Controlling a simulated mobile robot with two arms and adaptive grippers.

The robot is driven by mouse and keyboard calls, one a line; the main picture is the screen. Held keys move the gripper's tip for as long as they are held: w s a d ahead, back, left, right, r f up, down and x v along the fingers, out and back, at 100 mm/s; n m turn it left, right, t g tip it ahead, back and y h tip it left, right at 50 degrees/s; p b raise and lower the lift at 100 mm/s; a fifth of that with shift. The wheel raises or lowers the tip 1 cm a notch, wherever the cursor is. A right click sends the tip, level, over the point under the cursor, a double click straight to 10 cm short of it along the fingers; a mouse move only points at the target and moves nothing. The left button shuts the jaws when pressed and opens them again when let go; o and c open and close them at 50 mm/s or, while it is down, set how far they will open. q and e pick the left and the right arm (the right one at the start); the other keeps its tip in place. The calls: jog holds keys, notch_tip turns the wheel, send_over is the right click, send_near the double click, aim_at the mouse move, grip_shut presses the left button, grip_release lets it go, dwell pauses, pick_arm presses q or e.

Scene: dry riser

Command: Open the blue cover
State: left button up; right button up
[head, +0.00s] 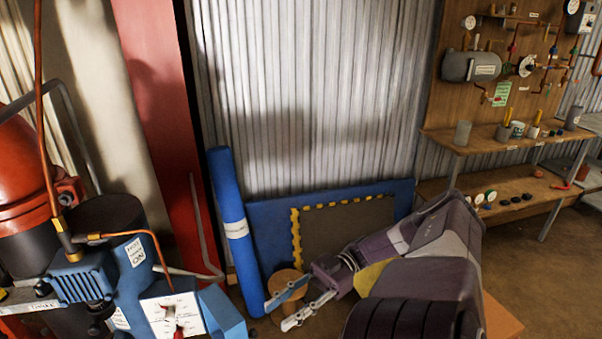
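Several blue things show in the head view, and I cannot tell for sure which one is the blue cover. A blue box-like part (222,315) stands at the bottom left, beside a white panel (172,314) with small red and black parts. A large blue panel (270,232) leans on the wall behind. My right gripper (277,316) reaches in from the right at bottom centre. Its two fingers are apart with nothing between them, to the right of the blue box-like part and not visibly touching it. My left gripper is out of view.
A blue roll (230,225) stands upright near a red column (160,110). Machinery with a blue finned motor (85,280) and copper pipes fills the left. A wooden bench (500,141) with jars stands at the right. Some floor (535,265) is clear there.

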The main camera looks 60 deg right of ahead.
jog(key=v, duration=0.6)
jog(key=shift+d, duration=0.25)
dwell(0.3)
